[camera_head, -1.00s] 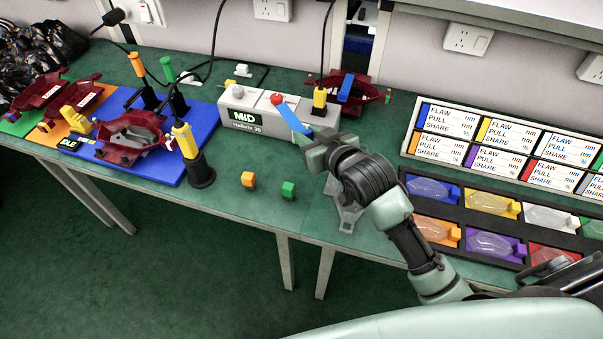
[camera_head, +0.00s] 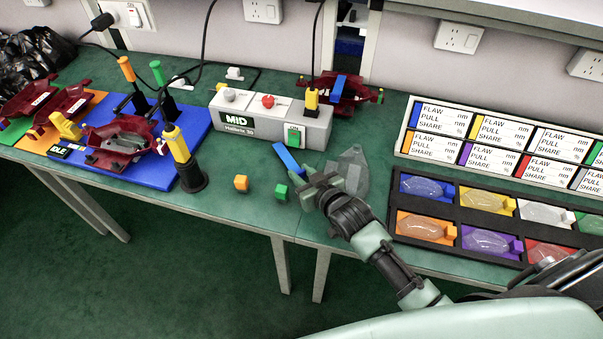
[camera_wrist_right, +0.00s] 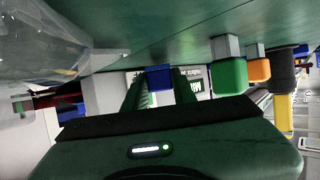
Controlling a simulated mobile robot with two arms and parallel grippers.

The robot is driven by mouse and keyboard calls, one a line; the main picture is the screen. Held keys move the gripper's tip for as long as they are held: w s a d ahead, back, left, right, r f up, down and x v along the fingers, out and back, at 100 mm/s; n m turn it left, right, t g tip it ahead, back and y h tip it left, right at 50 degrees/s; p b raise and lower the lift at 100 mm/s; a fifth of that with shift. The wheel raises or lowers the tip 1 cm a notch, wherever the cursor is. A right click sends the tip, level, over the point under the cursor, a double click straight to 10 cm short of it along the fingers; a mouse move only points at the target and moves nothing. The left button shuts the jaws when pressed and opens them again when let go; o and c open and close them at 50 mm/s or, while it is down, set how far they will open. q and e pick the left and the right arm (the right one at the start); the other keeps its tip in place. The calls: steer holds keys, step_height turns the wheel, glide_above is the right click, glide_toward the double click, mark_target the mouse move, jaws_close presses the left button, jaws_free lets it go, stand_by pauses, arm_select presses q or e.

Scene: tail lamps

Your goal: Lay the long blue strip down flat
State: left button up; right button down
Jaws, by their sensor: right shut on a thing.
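My right gripper (camera_head: 306,182) is shut on the long blue strip (camera_head: 288,158) and holds it by its near end. The strip points up-left in the head view, in front of the grey MID box (camera_head: 236,112). I cannot tell whether it touches the table. In the right wrist view the strip's blue end (camera_wrist_right: 160,78) shows between the two fingers (camera_wrist_right: 160,92). My left gripper is not in view.
Orange (camera_head: 241,183) and green (camera_head: 281,192) blocks stand left of my right gripper. A black tray (camera_head: 450,207) of coloured lenses lies to the right.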

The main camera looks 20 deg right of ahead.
steer(key=shift+f, duration=0.55)
steer(key=shift+s, duration=0.1)
steer(key=c, duration=1.1)
jaws_free()
steer(key=shift+f, duration=0.1)
steer(key=shift+c, duration=0.2)
